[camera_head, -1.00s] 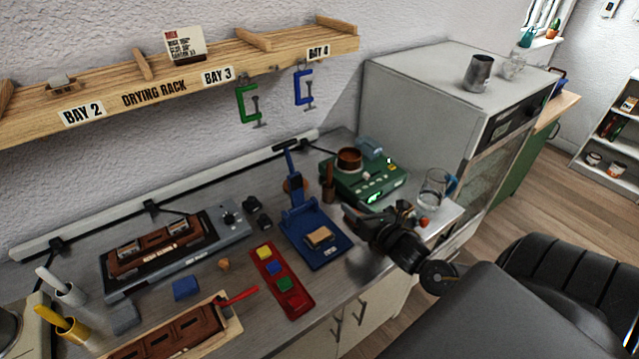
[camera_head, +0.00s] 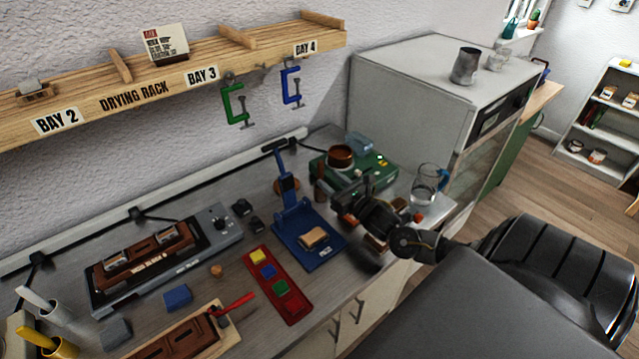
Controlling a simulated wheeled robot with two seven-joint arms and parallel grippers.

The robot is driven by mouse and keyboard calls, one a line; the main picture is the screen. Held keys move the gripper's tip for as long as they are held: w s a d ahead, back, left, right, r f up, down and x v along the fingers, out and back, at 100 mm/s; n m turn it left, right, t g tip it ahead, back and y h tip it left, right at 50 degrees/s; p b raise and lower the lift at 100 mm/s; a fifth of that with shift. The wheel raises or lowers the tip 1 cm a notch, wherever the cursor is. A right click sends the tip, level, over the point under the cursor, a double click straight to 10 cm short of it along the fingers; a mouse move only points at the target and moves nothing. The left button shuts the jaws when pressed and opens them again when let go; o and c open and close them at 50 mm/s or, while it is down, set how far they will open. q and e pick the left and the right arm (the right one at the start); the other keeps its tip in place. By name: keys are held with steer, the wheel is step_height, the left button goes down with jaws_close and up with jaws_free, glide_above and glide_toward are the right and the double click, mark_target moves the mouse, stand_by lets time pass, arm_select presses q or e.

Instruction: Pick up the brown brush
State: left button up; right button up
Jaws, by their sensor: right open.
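No brush is plainly told apart by its bristles. A slim brown upright piece (camera_head: 319,185) stands behind the blue press, in front of the green scale; it may be the brown brush, but it is too small to be sure. My right gripper (camera_head: 346,192) is open over the counter, just right of that piece and in front of the scale, apart from it as far as I can see. Small brown pieces (camera_head: 376,243) show under the gripper, partly hidden by it. My left gripper is out of view.
The blue press (camera_head: 308,240) stands left of my right gripper, the green scale (camera_head: 385,172) behind it and a glass beaker (camera_head: 427,182) to its right. A red tray (camera_head: 291,306) of coloured blocks lies in front. The drying rack (camera_head: 130,97) overhangs the back.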

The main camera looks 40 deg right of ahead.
mark_target(322, 175)
steer(key=shift+w+r+p, duration=0.15)
steer(key=shift+w+p, duration=0.15)
steer(key=shift+w, duration=0.1)
steer(key=w, duration=0.1)
steer(key=w+p, duration=0.1)
steer(key=w, duration=0.1)
steer(key=shift+w+a+f+p, duration=0.1)
steer(key=shift+w+f+p, duration=0.15)
steer(key=shift+w+p, duration=0.1)
steer(key=shift+w+f, duration=0.1)
steer(key=shift+w, duration=0.35)
steer(key=shift+s, duration=0.1)
jaws_close()
